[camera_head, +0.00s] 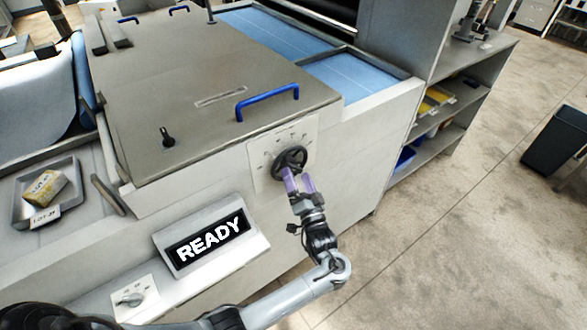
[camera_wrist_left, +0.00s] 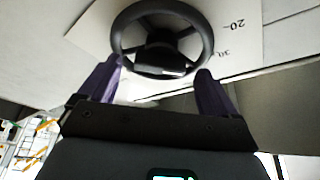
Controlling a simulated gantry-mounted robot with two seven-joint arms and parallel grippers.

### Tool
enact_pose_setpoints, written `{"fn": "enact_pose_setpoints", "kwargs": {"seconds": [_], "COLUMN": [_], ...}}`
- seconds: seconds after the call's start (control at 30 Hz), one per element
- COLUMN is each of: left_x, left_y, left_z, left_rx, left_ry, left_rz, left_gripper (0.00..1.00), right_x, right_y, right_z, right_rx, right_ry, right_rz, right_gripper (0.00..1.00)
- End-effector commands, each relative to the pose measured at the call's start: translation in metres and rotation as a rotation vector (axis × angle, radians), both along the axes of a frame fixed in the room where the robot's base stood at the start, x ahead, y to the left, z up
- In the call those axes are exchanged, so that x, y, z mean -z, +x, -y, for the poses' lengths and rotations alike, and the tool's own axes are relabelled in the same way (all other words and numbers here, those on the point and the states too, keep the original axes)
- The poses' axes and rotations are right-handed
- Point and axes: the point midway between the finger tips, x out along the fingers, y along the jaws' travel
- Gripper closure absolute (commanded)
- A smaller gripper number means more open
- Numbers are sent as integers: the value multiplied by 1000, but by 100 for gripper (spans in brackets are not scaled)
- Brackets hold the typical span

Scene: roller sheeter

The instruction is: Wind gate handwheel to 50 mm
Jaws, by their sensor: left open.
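The gate handwheel (camera_head: 290,158) is a dark round wheel on a pale scale plate (camera_head: 262,160) on the machine's front face. It also shows in the left wrist view (camera_wrist_left: 162,72), with the marks 20 and 30 readable on the plate beside it. My left gripper (camera_head: 300,182) is at the wheel's lower side, with its purple fingers pointing at it. In the left wrist view the fingers (camera_wrist_left: 160,80) are open, one at each side of the wheel's near rim. I cannot tell whether they touch it. The pointer's exact reading is too small to tell. My right gripper is not in view.
A display reading READY (camera_head: 210,240) stands left of my left arm, with a knob box (camera_head: 134,298) below it. A grey cover with a blue handle (camera_head: 267,101) lies above the wheel. Shelves (camera_head: 440,115) stand to the right. The floor in front is open.

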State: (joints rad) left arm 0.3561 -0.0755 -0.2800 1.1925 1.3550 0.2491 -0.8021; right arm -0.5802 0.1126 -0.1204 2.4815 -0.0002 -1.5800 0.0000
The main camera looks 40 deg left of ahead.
Motion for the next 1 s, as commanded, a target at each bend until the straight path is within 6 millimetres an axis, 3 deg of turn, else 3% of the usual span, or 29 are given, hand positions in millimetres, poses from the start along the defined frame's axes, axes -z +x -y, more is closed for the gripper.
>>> {"fn": "enact_pose_setpoints", "kwargs": {"seconds": [0.53, 0.9, 1.0], "left_x": [-4, -4, -5], "left_y": [3, 3, 3], "left_z": [-5, -5, -5], "left_rx": [1, 1, 1], "left_ry": [1, 0, 1], "left_rz": [0, 0, -2], "left_gripper": [8, 65, 65], "right_x": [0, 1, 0], "right_y": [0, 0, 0], "right_z": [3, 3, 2], "right_rx": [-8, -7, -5], "right_ry": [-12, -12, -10], "right_rz": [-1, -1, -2], "right_gripper": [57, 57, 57]}}
